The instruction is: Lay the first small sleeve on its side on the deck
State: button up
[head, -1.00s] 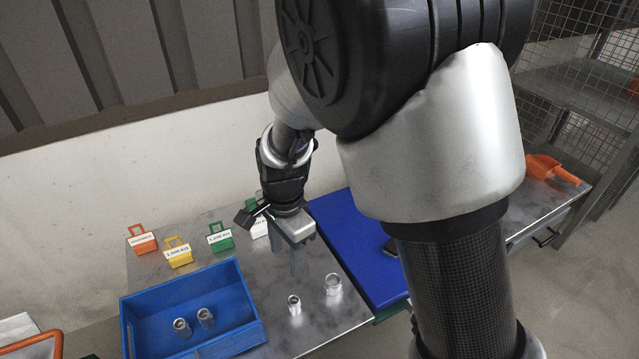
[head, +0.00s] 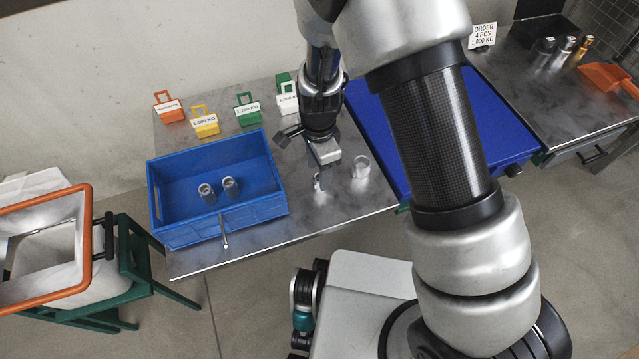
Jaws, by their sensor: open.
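Two metal sleeves stand upright on the steel table, right of the blue crate: a small sleeve (head: 318,184) and a wider ring-like sleeve (head: 361,168). My gripper (head: 320,172) is open, pointing down right above the small sleeve. Its palm and fingers partly hide the small sleeve, and I cannot tell whether they touch it. Two more small sleeves (head: 206,193) (head: 231,187) stand upright inside the blue crate. A flat blue deck (head: 500,120) lies right of the sleeves, partly hidden behind my arm; the part in view is bare.
The blue crate (head: 262,207) stands on the steel table (head: 310,220). Coloured tagged blocks, orange (head: 168,110), yellow (head: 204,125) and green (head: 247,112), line the back. An order sign (head: 482,36), metal cylinders (head: 562,52) and an orange scoop (head: 606,78) are at right.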

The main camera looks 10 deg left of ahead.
notch_tip(320, 180, down, 5)
jog(key=shift+s+d+f+b, duration=0.1)
jog(key=shift+b, duration=0.85)
jog(key=shift+c, duration=0.3)
grip_shut()
notch_tip(320, 180, up, 10)
jog(key=p, duration=0.3)
